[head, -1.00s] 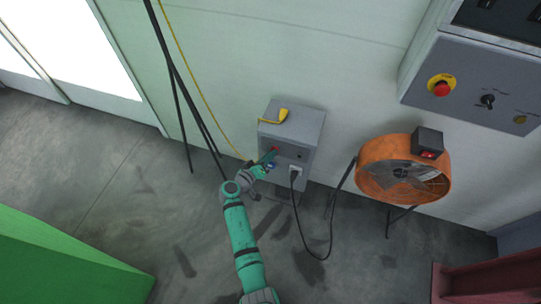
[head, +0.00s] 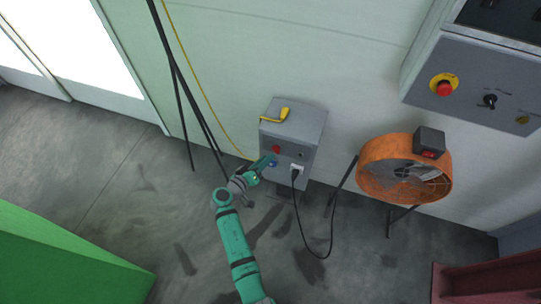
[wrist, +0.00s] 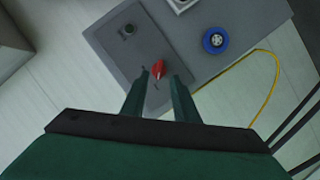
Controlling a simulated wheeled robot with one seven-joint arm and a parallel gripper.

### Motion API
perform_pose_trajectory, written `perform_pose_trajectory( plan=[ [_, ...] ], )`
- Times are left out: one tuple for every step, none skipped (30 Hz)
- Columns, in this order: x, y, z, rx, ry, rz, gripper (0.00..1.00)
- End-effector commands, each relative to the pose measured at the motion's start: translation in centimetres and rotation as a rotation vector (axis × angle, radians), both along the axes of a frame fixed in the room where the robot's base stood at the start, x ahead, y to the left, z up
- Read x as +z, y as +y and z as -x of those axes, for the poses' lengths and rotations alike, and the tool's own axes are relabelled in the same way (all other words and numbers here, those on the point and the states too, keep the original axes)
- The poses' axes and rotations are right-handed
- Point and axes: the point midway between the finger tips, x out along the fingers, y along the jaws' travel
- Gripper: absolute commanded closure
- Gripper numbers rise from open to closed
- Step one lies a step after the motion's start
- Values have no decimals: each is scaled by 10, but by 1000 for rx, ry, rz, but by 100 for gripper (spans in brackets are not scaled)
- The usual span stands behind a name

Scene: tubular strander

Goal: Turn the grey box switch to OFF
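The grey box (head: 305,122) stands against the wall in the head view. Its red switch (head: 276,149) is on the front face, and the switch also shows in the wrist view (wrist: 158,68). The switch's handle is slightly tilted in the wrist view; its markings are too small to read. My gripper (wrist: 160,88) is open and empty. Its fingertips are either side of the switch in the picture, with the switch just beyond them; I see no contact. In the head view my gripper (head: 268,162) is just below and left of the switch.
A blue socket (wrist: 215,40) and a small dark round fitting (wrist: 127,30) share the face. A black cable hangs from a white plug (head: 296,168). An orange fan (head: 404,171) stands right; a yellow cable (head: 201,96) hangs left.

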Motion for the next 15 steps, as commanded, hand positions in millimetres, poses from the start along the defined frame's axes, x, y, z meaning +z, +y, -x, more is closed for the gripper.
perform_pose_trajectory(
  plan=[
    [2,6,9,2,0,-1,73],
    [4,9,13,1,0,0,73],
    [6,12,18,1,-1,-1,73],
    [7,15,23,0,-1,-1,73],
    [8,17,27,-1,0,-1,73],
    [10,20,31,-1,0,-1,73],
    [11,22,34,-2,0,0,73],
    [12,23,37,-3,0,0,73],
    [13,25,40,-3,0,0,73],
    [14,26,42,-4,0,0,73],
    [14,27,44,-4,0,0,73],
    [15,28,46,-5,1,0,73],
    [16,29,47,-5,1,0,73],
    [16,29,48,-6,0,1,73],
    [16,29,48,-6,1,0,73]
  ],
)
